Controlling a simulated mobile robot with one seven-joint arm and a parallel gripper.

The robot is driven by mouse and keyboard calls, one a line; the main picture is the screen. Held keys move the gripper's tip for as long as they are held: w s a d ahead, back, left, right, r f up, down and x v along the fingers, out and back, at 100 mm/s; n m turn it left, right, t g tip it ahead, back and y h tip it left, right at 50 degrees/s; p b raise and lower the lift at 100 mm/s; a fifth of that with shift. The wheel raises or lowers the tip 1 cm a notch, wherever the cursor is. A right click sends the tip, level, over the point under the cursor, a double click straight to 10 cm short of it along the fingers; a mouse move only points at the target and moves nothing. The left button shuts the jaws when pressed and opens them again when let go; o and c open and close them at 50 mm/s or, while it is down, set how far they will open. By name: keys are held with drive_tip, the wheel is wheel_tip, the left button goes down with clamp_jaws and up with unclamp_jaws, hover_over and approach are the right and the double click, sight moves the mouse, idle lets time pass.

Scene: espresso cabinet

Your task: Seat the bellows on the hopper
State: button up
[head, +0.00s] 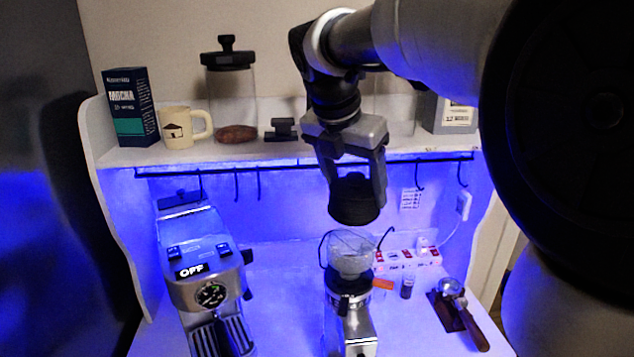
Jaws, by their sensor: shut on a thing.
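My gripper (355,180) is shut on the black bellows (354,203), a short dark cup-like piece. The gripper points down and holds the bellows in the air, with a visible gap below it. The clear hopper (350,255) sits on top of the grinder (350,315), directly below and close to the bellows in the head view. The bellows looks roughly upright. The exact height of the gap and the depth alignment cannot be told from this one view.
An espresso machine (208,280) stands to the left. A power strip (408,256), a small bottle (407,287) and a portafilter (463,310) lie to the right. The shelf (270,153) above holds a mug (182,128), a box (131,107) and a glass jar (233,95). Hooks hang under it.

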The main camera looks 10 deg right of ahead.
drive_tip(key=shift+f, duration=0.1)
drive_tip(key=shift+f+b, duration=1.3)
drive_tip(key=shift+f, duration=1.3)
drive_tip(key=shift+p, duration=0.5)
drive_tip(key=shift+f, duration=0.85)
idle(2.0)
drive_tip(key=o, duration=1.2)
drive_tip(key=shift+o, duration=0.3)
drive_tip(key=shift+o, duration=1)
drive_tip(key=shift+r+p, duration=0.1)
drive_tip(key=shift+p, duration=0.25)
